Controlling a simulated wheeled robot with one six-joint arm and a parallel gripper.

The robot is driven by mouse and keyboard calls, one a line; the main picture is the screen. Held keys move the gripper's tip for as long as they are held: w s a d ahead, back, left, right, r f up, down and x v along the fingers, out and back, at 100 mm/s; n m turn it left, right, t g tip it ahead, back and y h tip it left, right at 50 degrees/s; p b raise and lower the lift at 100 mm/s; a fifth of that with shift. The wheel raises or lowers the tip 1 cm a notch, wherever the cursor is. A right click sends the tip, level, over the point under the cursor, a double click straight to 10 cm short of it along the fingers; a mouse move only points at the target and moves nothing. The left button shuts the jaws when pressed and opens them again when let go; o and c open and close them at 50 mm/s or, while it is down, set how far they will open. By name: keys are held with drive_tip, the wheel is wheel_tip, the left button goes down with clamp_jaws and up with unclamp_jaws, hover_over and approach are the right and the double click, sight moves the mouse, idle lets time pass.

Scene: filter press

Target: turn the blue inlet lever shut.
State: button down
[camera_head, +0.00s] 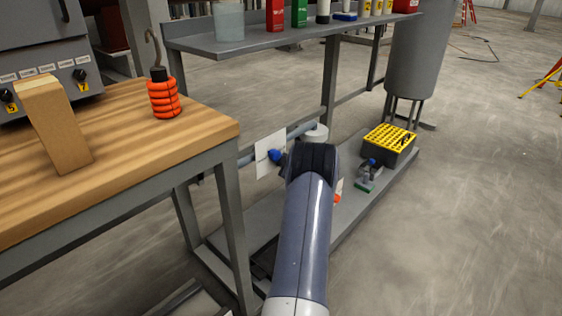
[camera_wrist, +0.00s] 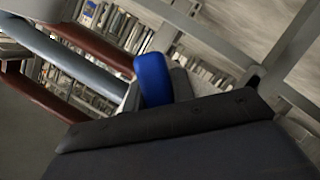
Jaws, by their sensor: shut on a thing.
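The blue inlet lever (camera_head: 277,156) shows in the head view as a small blue piece in front of a white plate, just left of my wrist. In the wrist view the blue lever (camera_wrist: 152,75) stands up tilted in the middle, above the dark edge of my gripper body. My gripper (camera_wrist: 158,92) is shut on it, with grey finger parts close on both sides. Its lower end is hidden behind the gripper body. In the head view my dark wrist hides the fingers.
A white plate (camera_head: 266,165) and a grey pipe (camera_head: 301,131) are close to the lever. A wooden bench (camera_head: 110,150) stands left, with an orange coiled weight (camera_head: 163,98) on it. A grey shelf (camera_head: 230,45) runs above. A yellow-topped crate (camera_head: 389,143) stands right on the low platform.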

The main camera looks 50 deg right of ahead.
drive_tip(key=c, duration=1.2)
unclamp_jaws()
drive_tip(key=p+v, duration=0.3)
drive_tip(key=v, duration=0.7)
drive_tip(key=shift+s, duration=0.35)
drive_tip(key=shift+a+r, duration=0.1)
drive_tip(key=shift+a, duration=0.05)
